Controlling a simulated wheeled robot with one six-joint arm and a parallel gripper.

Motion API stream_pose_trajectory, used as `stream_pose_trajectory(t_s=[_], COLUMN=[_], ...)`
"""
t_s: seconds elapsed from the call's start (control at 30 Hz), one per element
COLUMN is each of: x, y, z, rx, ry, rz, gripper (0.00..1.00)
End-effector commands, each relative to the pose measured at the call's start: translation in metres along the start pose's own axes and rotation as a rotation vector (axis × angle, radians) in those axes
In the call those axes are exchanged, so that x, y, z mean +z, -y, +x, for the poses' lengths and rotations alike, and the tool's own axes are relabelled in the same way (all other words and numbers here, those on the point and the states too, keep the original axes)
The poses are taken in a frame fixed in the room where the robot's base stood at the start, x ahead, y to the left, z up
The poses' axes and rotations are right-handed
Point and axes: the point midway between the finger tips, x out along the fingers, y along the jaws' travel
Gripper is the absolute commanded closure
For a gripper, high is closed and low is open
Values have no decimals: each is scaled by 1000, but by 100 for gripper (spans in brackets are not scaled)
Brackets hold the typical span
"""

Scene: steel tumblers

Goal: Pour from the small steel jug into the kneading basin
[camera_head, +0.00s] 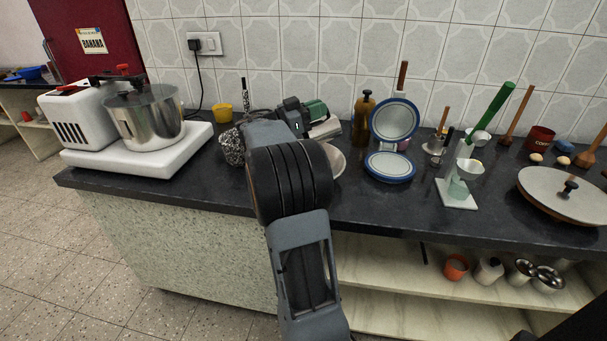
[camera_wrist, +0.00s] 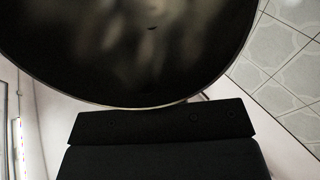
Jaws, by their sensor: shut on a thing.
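In the wrist view a large round vessel with a thin pale rim and dark, faintly reflecting inside fills the top; I take it for the small steel jug (camera_wrist: 135,45). My gripper (camera_wrist: 165,123) shows as a dark block just below the rim and is shut on the jug. How full the jug is cannot be told.
Left on the dark counter (camera_head: 400,208) stands a white appliance with a steel pot (camera_head: 147,118). A yellow cup (camera_head: 222,113) and a green-and-dark device (camera_head: 312,112) are behind my arm. A blue-rimmed round press (camera_head: 390,166) is right of the bowl. Tiled wall behind.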

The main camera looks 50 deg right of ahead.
Motion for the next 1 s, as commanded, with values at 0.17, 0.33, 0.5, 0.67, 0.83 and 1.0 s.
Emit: stream_pose_trajectory(t_s=[0.17,0.33,0.5,0.67,0.83,1.0], x=[-10,-4,14,20,19,21], y=[0,0,0,0,0,0], z=[14,29,36,35,38,48], rx=[2,3,2,1,1,4], ry=[93,232,327,333,359,411], rz=[-4,-5,-3,0,-2,-2], gripper=[100,100,100,100,100,100])
